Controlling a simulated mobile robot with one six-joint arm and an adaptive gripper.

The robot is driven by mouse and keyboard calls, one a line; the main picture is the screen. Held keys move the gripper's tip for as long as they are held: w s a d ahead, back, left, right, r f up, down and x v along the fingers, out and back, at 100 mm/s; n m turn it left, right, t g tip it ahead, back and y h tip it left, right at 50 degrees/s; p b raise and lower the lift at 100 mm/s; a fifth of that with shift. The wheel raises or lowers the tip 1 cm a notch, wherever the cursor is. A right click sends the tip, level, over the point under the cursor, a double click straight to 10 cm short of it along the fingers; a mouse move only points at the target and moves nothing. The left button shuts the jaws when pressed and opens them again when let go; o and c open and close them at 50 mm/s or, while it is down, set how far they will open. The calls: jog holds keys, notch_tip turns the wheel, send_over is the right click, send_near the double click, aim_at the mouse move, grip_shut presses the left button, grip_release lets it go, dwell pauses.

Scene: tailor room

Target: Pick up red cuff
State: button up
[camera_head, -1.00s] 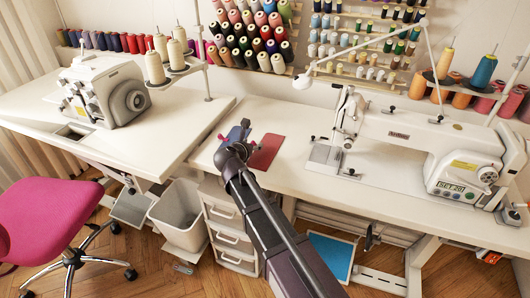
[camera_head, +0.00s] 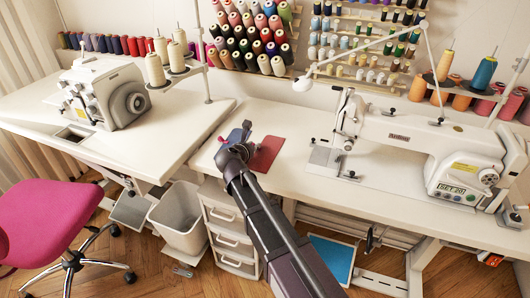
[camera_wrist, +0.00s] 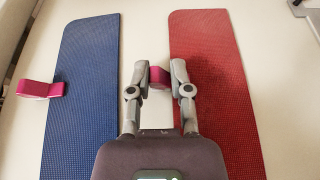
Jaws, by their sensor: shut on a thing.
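In the wrist view, my gripper (camera_wrist: 160,72) is shut on a small pinkish-red band (camera_wrist: 158,77), which I take for the red cuff. The band shows between the two grey fingers, partly covered by them. It is over the pale table strip between two flat textured pieces. The blue piece (camera_wrist: 80,100) lies to the left of my gripper. The red piece (camera_wrist: 215,90) lies to the right, close behind the right finger. In the head view my arm hides the cuff, and only the red piece (camera_head: 267,155) and part of the blue piece (camera_head: 234,136) show.
Another magenta band (camera_wrist: 38,89) lies at the blue piece's left edge. A white sewing machine (camera_head: 415,140) stands to the right on the white table (camera_head: 400,195). An overlocker (camera_head: 105,92) stands on the left table. Thread racks line the back wall.

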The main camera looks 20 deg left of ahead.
jog(key=shift+r, duration=0.1)
dwell(0.3)
notch_tip(320, 180, up, 3)
jog(key=p, duration=0.3)
jog(key=shift+r, duration=0.1)
jog(key=shift+s+d+r+p, duration=0.15)
jog(key=shift+r+p, duration=0.15)
jog(key=shift+p, duration=0.25)
jog(key=s+d, duration=0.2)
jog(key=s, duration=0.2)
jog(key=s+d, duration=0.3)
jog(key=s, duration=0.2)
jog(key=s+d+r+p, duration=0.1)
jog(key=s+d, duration=0.1)
jog(key=s, duration=0.2)
jog(key=shift+s+d, duration=0.25)
jog(key=shift+d, duration=0.1)
